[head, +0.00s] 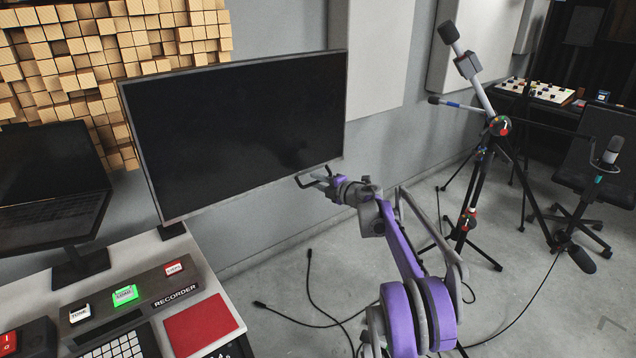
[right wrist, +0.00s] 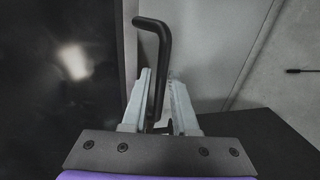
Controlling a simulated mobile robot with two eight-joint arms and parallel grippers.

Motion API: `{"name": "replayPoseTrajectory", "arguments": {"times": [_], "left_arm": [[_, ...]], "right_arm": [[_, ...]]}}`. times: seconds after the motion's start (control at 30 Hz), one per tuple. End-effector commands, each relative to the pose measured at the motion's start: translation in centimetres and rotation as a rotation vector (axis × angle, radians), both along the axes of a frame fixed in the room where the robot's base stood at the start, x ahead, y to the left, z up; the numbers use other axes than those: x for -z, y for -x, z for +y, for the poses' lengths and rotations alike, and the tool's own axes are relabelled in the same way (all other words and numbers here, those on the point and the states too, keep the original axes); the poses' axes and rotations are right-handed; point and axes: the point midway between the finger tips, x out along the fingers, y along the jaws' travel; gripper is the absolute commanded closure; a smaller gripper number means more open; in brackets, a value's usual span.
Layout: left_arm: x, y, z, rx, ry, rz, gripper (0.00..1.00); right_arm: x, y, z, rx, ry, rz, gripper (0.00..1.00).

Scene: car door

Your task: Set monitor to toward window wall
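The monitor (head: 238,125) is a wide dark screen in a thin grey frame. It stands at centre left in the head view, angled, with its right edge towards the grey wall. In the right wrist view its dark surface (right wrist: 60,85) fills the left side. A dark bent handle (right wrist: 152,24) stands up between the fingers of my right gripper (right wrist: 160,92), which look closed on its shaft. In the head view my right gripper (head: 322,184) is by the monitor's lower right corner. Where the handle joins the monitor is hidden. My left gripper is not in view.
A laptop (head: 50,185) and a desk console with a recorder panel (head: 135,295) and red pad (head: 200,325) are at left. A microphone stand (head: 484,175) is at right. Cables (head: 310,290) lie on the floor.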

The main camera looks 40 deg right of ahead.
Motion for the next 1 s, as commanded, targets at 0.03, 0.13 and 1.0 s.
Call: {"name": "replayPoseTrajectory", "arguments": {"times": [0.03,0.13,1.0], "left_arm": [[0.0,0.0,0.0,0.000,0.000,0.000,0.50],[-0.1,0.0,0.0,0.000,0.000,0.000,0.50],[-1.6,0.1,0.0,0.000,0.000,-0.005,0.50]], "right_arm": [[0.0,0.0,0.0,0.001,0.000,0.000,0.73],[-0.1,0.4,-0.1,0.002,0.000,0.000,0.73],[-2.2,10.6,0.3,-0.001,0.000,0.000,0.73]]}}
